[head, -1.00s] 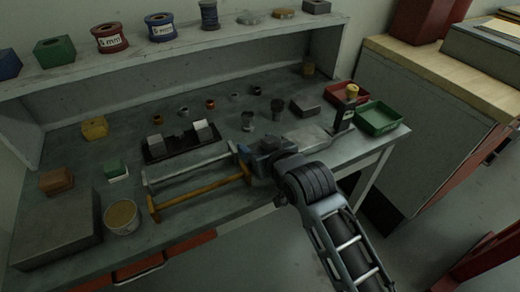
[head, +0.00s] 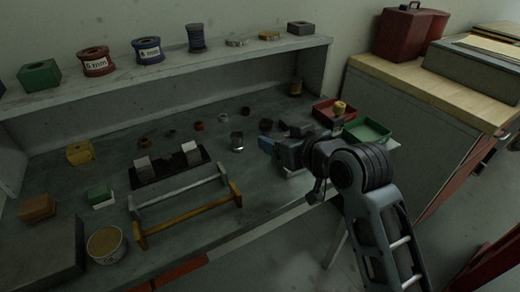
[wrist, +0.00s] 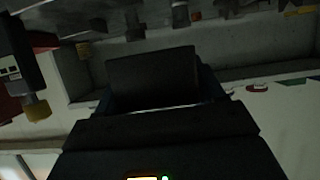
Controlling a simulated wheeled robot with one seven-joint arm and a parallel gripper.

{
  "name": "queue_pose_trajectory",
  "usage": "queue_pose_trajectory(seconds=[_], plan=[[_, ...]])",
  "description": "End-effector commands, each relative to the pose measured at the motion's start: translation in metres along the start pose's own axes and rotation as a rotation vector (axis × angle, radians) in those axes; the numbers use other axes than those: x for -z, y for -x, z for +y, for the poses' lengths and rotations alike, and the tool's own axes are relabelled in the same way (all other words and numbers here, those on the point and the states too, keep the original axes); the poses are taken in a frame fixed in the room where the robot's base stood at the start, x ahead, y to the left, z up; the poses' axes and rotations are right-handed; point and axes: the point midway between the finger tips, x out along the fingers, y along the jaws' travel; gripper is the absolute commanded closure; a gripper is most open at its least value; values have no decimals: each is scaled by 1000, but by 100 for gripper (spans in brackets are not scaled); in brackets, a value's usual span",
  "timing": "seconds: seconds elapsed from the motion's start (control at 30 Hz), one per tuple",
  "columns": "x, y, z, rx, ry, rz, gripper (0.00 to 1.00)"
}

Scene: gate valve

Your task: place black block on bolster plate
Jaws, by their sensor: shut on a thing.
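My gripper (head: 268,147) is raised above the right part of the bench, pointing left in the head view. It is shut on a black block, which shows in the wrist view (wrist: 152,80) as a dark rectangle between the fingers. In the head view the block cannot be made out clearly. A pale plate (head: 296,171) lies by the bench's front edge, largely hidden by my gripper and wrist; I cannot tell for sure that it is the bolster plate. The yellow-knobbed fixture (head: 339,108) stands behind my wrist and shows at left in the wrist view (wrist: 36,106).
A dark tray (head: 170,176) holds two grey blocks. Grey and orange bar handles (head: 188,218) lie in front of it. Red (head: 325,108) and green (head: 381,133) bins are at the right. A shelf runs along the back.

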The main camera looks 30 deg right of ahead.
Motion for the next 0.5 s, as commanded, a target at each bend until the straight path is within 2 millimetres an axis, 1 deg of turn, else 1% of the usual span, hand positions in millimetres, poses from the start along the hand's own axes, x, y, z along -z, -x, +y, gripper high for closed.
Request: queue_pose_trajectory(seconds=[0.03,0.2,0.33,0.5], plan=[[5,6,8,-4,0,7,100],[13,21,26,-2,0,6,100],[16,27,34,-2,1,4,100],[18,31,37,0,1,5,100]])
